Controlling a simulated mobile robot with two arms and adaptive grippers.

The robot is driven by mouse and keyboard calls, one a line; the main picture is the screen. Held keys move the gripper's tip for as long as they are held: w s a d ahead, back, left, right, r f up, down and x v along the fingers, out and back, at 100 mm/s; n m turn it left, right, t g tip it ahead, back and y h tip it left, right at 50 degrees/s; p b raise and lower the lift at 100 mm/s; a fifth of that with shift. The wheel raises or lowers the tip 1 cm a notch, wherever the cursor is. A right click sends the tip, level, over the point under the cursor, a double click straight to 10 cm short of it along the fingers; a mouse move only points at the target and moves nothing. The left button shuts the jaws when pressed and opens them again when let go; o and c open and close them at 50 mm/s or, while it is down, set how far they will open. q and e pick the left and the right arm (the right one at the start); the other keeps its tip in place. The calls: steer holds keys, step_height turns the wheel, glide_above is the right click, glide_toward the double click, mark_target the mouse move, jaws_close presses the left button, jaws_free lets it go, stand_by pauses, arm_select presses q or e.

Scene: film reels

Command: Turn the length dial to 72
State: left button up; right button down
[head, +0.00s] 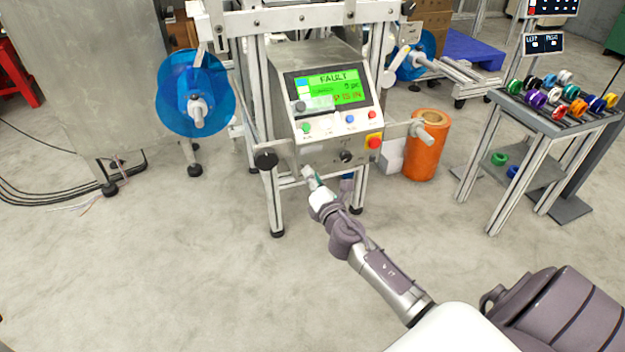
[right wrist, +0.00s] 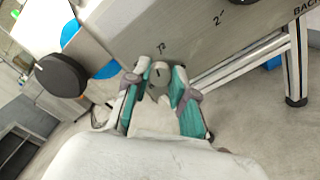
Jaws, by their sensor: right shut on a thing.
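My right gripper (head: 312,180) is at the lower left of the machine's control box, below its front face. In the right wrist view its two teal-lined fingers (right wrist: 157,92) are closed around a small round grey dial (right wrist: 158,78) with a dark mark on its face. A small printed label on the plate just above the dial looks like 72, but it is tilted and hard to read. In the head view the dial is mostly hidden at the gripper's tip. My left gripper is not in view.
A black round knob (head: 265,160) sticks out left of the gripper, and a small black knob (head: 346,156) sits to its right. The green screen (head: 329,90) reads FAULT. An orange roll (head: 427,145) stands right of the machine. Floor in front is clear.

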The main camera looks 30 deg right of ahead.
steer(key=shift+m, duration=2)
steer(key=c, duration=1)
jaws_free()
steer(key=shift+o, duration=0.2)
steer(key=v, duration=1.2)
steer(key=shift+a, duration=0.1)
